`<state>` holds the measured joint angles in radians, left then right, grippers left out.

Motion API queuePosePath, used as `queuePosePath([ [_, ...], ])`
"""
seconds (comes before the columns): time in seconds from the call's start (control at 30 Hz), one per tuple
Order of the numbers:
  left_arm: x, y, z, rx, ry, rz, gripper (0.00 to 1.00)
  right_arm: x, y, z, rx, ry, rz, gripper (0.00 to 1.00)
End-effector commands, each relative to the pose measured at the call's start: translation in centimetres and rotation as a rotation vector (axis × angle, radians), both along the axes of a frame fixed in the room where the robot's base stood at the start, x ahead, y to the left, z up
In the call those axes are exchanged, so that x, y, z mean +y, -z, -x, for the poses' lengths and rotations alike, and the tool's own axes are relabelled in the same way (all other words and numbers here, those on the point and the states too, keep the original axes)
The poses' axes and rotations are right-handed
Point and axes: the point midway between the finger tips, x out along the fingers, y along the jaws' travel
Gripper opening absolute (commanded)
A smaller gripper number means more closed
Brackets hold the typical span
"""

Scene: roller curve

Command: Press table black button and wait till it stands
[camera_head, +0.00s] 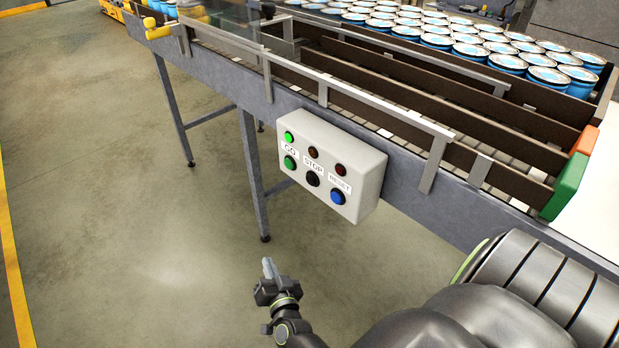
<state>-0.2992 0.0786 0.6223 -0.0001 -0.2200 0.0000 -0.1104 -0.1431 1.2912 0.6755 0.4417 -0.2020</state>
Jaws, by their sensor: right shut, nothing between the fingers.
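The white control box (352,196) is fixed to the front side of the conveyor table. Its lower row has a green button (290,162) under "GO", a black button (313,179) under "STOP" and a blue button (337,197) under "RESET". Above them, the green lamp (289,137) is lit, and the two reddish lamps look dark. My right gripper (268,268) is shut and empty, below and to the left of the box in the picture, apart from it. My left gripper is not in view.
The grey conveyor table (220,88) runs diagonally, with metal guide rails (362,101) along its edge. Several blue cans (507,62) stand on it at the back. Green and orange blocks (568,186) are at the right. The floor (110,200) at left is clear.

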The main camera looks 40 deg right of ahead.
Motion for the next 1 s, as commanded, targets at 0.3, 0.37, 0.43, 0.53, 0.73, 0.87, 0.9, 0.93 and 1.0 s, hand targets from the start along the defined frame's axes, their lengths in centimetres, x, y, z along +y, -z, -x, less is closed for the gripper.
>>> queuePosePath([
  [0.3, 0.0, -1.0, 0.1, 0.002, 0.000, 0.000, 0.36, -2.8, -15.7, -2.0, -0.417, 0.301, -0.210, 0.00],
  [0.37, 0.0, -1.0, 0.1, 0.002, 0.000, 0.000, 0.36, -3.2, -16.9, -1.8, -0.452, 0.332, -0.234, 0.00],
  [0.43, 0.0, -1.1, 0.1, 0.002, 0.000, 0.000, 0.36, -3.4, -17.7, -1.7, -0.476, 0.357, -0.253, 0.00],
  [0.53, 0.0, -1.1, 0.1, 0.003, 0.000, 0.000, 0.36, -3.6, -18.1, -1.6, -0.488, 0.369, -0.263, 0.00],
  [0.73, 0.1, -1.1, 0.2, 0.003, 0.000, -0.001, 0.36, -3.5, -18.1, -1.7, -0.487, 0.368, -0.266, 0.00],
  [0.87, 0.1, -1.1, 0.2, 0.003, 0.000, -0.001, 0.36, -3.6, -18.1, -1.7, -0.488, 0.367, -0.265, 0.00],
  [0.9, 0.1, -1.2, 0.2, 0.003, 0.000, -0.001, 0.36, -3.7, -18.1, -1.7, -0.488, 0.367, -0.265, 0.00],
  [0.93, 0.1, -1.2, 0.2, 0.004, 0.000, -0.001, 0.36, -3.9, -18.1, -1.8, -0.488, 0.367, -0.264, 0.00],
  [1.0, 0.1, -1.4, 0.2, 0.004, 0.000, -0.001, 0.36, -4.6, -18.2, -1.8, -0.488, 0.365, -0.261, 0.00],
])
